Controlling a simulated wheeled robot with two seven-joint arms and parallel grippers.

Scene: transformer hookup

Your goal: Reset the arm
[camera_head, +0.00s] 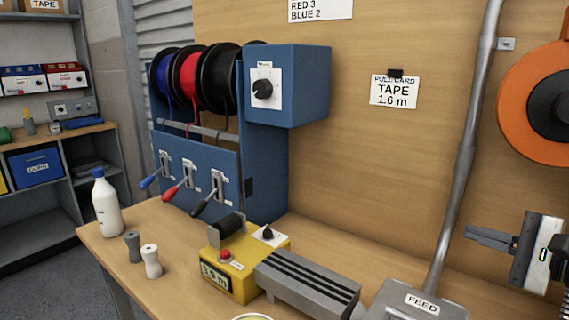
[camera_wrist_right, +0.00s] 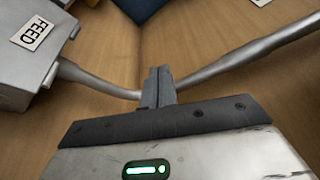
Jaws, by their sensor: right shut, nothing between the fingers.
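My right gripper (camera_head: 474,236) is at the right edge of the head view, in front of the wooden back panel and to the right of the metal conduit. Its fingers point left and are shut with nothing between them. In the right wrist view the shut fingers (camera_wrist_right: 158,87) show in the middle, apart from the conduit behind them. My left gripper is not in view.
A grey FEED box (camera_head: 418,302) stands below and left of my right gripper, with the conduit (camera_head: 466,140) rising from it. An orange reel (camera_head: 535,100) hangs above. A yellow meter (camera_head: 232,272), blue spool rack (camera_head: 262,180) and white bottle (camera_head: 106,205) are further left.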

